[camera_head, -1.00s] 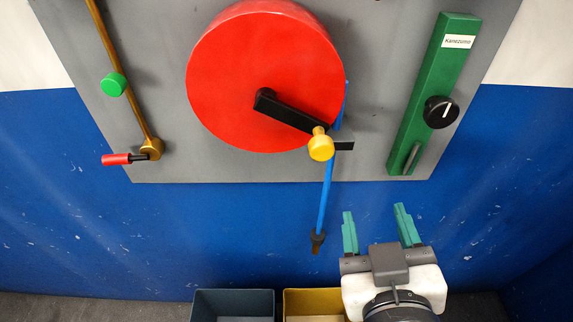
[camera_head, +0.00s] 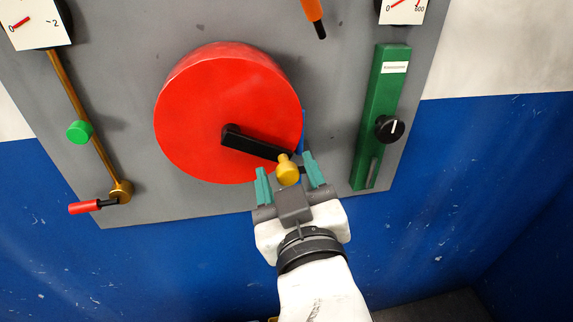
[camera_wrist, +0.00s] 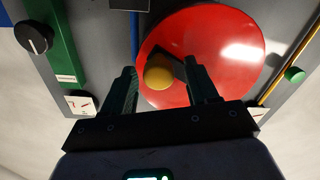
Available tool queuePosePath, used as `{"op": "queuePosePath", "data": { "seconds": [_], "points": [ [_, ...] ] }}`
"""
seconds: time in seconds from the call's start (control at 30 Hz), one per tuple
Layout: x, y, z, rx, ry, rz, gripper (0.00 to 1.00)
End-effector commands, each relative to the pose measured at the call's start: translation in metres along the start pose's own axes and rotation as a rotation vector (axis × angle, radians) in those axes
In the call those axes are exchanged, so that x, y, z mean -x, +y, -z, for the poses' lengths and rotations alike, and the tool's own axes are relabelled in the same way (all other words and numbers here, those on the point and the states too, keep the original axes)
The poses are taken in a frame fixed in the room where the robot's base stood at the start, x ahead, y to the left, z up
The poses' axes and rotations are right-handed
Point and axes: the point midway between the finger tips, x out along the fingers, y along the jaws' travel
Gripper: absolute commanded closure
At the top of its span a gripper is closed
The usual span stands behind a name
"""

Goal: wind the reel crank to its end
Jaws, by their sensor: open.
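The red reel (camera_head: 228,112) is a large disc on the grey panel. Its black crank arm (camera_head: 252,144) runs from the hub down to the right and ends in a yellow knob (camera_head: 288,172). My gripper (camera_head: 290,172) is open, with its green fingers on either side of the knob in the head view. In the wrist view the yellow knob (camera_wrist: 158,74) lies between the two fingers (camera_wrist: 165,82), with a gap showing on each side. I cannot tell how deep the knob sits between them. The black arm (camera_wrist: 180,66) is partly hidden there by a finger.
A green housing (camera_head: 382,115) with a black dial (camera_head: 390,129) stands right of the reel. A brass rod (camera_head: 88,130) with a green knob (camera_head: 79,132) and a red handle (camera_head: 84,207) is at left. Two gauges and an orange handle (camera_head: 312,12) are above.

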Motion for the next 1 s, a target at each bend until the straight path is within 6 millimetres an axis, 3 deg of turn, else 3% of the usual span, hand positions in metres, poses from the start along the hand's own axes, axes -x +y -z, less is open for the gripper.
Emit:
{"op": "queuePosePath", "data": {
  "seconds": [0.43, 1.0],
  "points": [
    [-0.011, 0.0006, -0.0007, 0.0, -0.001, -0.001, 0.42],
    [-0.0107, 0.0002, -0.0004, 0.0, 0.0, 0.0, 0.96]
  ]
}}
